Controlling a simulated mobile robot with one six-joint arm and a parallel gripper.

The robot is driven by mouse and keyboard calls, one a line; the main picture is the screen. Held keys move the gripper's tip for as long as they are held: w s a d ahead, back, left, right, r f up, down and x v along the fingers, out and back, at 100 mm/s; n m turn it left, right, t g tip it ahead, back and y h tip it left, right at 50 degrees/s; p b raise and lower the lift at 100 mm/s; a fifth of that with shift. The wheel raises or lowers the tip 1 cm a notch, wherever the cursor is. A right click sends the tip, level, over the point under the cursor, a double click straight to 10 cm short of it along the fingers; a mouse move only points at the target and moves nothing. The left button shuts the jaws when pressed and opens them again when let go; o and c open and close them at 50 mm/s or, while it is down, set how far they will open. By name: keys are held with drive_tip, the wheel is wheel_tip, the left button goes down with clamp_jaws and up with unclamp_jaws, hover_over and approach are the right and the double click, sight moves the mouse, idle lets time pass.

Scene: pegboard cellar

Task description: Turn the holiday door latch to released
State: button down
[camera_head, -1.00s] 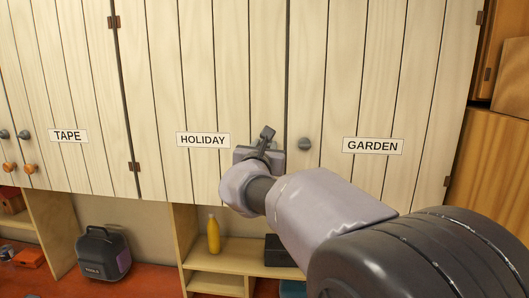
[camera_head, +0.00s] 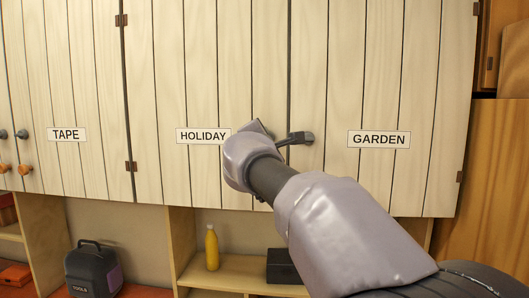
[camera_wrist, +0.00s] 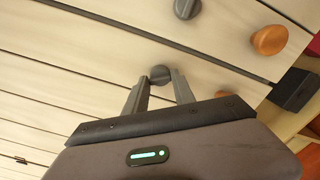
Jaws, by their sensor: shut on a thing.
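The holiday door (camera_head: 205,80) is a pale plank door with a HOLIDAY label (camera_head: 203,135). Its latch is a dark round knob (camera_wrist: 160,73), seen in the wrist view between the fingers of my gripper (camera_wrist: 158,83), which is shut on it. In the head view my gripper (camera_head: 282,140) is at the door's right edge and is mostly hidden by my own wrist. The latch is hidden there too. I cannot tell how far the latch is turned.
The GARDEN door (camera_head: 379,80) is just right of the holiday door, with a dark knob (camera_head: 307,138) close to my gripper. An orange knob (camera_wrist: 268,40) shows in the wrist view. An open shelf with a yellow bottle (camera_head: 212,248) and a toolbox (camera_head: 93,268) is below.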

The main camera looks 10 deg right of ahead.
drive_tip(key=shift+m+b, duration=2.15)
drive_tip(key=shift+m, duration=0.95)
drive_tip(key=c, duration=1)
unclamp_jaws()
drive_tip(key=shift+c, duration=0.2)
drive_tip(key=shift+s+f, duration=0.1)
